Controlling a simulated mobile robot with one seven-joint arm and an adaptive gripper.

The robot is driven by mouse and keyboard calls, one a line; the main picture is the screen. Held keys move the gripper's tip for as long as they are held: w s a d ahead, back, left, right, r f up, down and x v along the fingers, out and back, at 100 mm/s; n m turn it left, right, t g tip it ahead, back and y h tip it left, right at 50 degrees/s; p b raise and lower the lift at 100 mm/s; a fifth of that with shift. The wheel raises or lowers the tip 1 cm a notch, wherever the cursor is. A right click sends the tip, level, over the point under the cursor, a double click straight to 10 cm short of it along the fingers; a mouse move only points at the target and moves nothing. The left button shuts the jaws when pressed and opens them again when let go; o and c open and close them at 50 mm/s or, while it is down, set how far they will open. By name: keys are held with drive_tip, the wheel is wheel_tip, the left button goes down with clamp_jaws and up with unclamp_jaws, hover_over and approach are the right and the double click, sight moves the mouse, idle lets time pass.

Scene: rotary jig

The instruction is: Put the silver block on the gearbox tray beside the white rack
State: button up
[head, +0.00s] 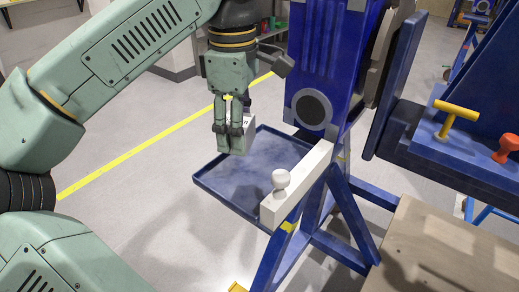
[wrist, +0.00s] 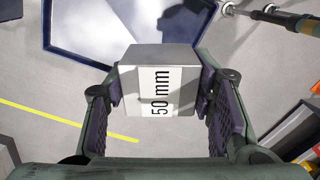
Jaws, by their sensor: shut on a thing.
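The silver block (wrist: 160,85), with a white label reading "50 mm", is held between the two fingers of my gripper (wrist: 162,115) in the wrist view. In the head view my gripper (head: 232,135) points down and hides most of the block (head: 247,128). It is in the air near the left back side of the blue gearbox tray (head: 222,192). The white rack (head: 298,184) runs along the tray's right side, with a white knob (head: 281,178) on it. The tray's visible floor is bare.
A blue machine frame (head: 322,60) with a round grey hub (head: 311,109) stands behind the rack. On the right, a blue fixture carries a yellow T-handle (head: 455,112) and a red knob (head: 508,146). A tan surface (head: 440,250) is at front right. Open floor lies left of the tray.

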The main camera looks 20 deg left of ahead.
drive_tip(key=shift+w+a+f, duration=0.1)
drive_tip(key=shift+w+f, duration=0.05)
drive_tip(key=shift+f, duration=0.2)
hover_over(242, 183)
wheel_tip(242, 183, down, 4)
drive_tip(key=shift+f, duration=2.55)
drive_tip(key=shift+f, duration=0.1)
drive_tip(key=shift+f, duration=0.15)
drive_tip(key=o, duration=1.5)
drive_tip(key=shift+o, duration=0.2)
wheel_tip(242, 183, up, 12)
drive_tip(key=shift+r, duration=0.25)
